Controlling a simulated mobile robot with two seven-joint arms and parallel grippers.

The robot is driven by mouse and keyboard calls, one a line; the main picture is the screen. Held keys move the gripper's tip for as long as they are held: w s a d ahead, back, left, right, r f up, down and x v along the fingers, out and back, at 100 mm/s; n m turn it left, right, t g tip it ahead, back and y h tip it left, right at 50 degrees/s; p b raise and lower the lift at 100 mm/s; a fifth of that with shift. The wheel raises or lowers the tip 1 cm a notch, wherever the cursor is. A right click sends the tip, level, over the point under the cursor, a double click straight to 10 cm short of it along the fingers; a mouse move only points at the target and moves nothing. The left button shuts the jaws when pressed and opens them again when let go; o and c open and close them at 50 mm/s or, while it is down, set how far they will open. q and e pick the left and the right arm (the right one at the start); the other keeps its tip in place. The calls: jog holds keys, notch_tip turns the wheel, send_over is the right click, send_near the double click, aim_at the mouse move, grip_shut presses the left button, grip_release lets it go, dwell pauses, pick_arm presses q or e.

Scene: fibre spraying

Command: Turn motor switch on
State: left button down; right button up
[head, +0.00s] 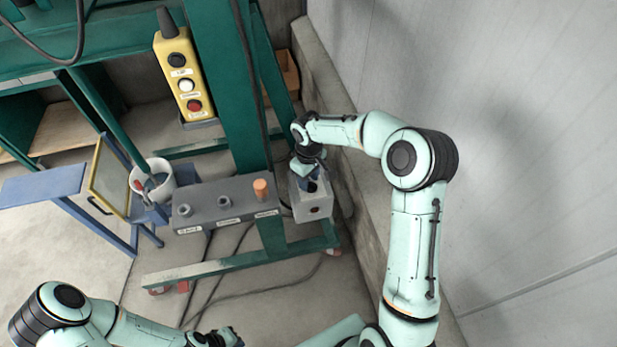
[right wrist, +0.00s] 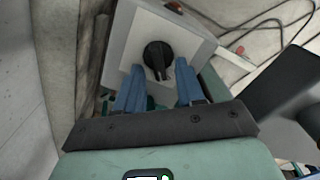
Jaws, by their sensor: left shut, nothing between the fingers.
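The motor switch is a light grey box (head: 313,207) at the foot of the green frame in the head view. In the right wrist view its pale face (right wrist: 187,42) carries a black rotary knob (right wrist: 157,57). My right gripper (head: 308,178) is over the top of the box. In the right wrist view its blue fingers (right wrist: 160,76) are spread, with the knob's lower part near the gap between their tips. I cannot tell whether they touch it. My left gripper (head: 228,337) is shut and empty at the bottom edge of the head view, far from the switch.
A dark grey control panel (head: 205,200) with an orange knob (head: 261,189) stands left of the switch. A yellow push-button pendant (head: 181,73) hangs above. A white bucket (head: 153,180) is further left. Cables lie on the floor; a wall (head: 500,120) closes the right side.

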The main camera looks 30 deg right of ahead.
grip_shut()
pick_arm(q)
jog(key=shift+s+f, duration=0.15)
pick_arm(e)
jog(key=shift+m, duration=0.3)
jog(key=shift+d+m+b, duration=0.1)
jog(key=shift+m+b, duration=0.3)
jog(key=shift+m, duration=0.5)
jog(key=m, duration=0.3)
jog(key=shift+d+m+b, duration=0.15)
jog(key=shift+m+b, duration=0.15)
jog(key=shift+b, duration=0.05)
jog(key=m, duration=0.3)
jog(key=shift+d+m+b, duration=0.2)
jog(key=shift+m+b, duration=0.1)
pick_arm(q)
jog(key=shift+s+f, duration=1.35)
jog(key=shift+f, duration=0.2)
pick_arm(e)
jog(key=shift+s+d+m, duration=0.15)
jog(key=shift+m, duration=1.95)
